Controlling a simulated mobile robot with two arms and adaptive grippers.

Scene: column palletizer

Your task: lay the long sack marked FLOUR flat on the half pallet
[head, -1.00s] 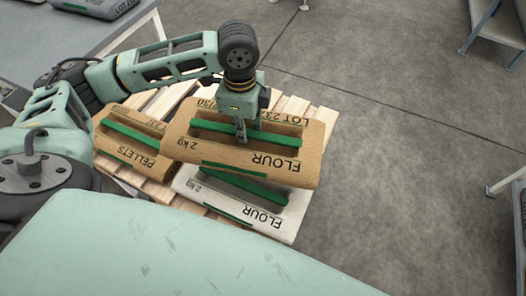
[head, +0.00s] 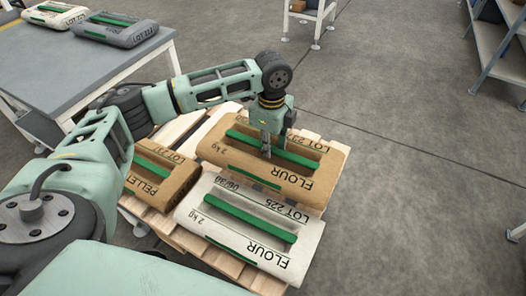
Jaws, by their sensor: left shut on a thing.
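The brown long sack marked FLOUR (head: 314,187) is level, low over the far right part of the wooden half pallet (head: 188,243). I cannot tell if it fully touches the slats. My left gripper (head: 266,155) is above its middle, pointing down and shut on its green handle strap. A white sack marked FLOUR, LOT 225 (head: 268,250), lies flat on the near part of the pallet, close in front of the brown one. A brown sack marked PELLETS (head: 168,188) lies on the pallet's left, partly hidden by my left arm. My right gripper is out of view.
A grey-topped table (head: 60,75) stands at the back left, with a grey sack (head: 114,30) and a white sack (head: 55,14) on it. A shelf rack (head: 497,45) stands at the far right. The floor right of the pallet is clear.

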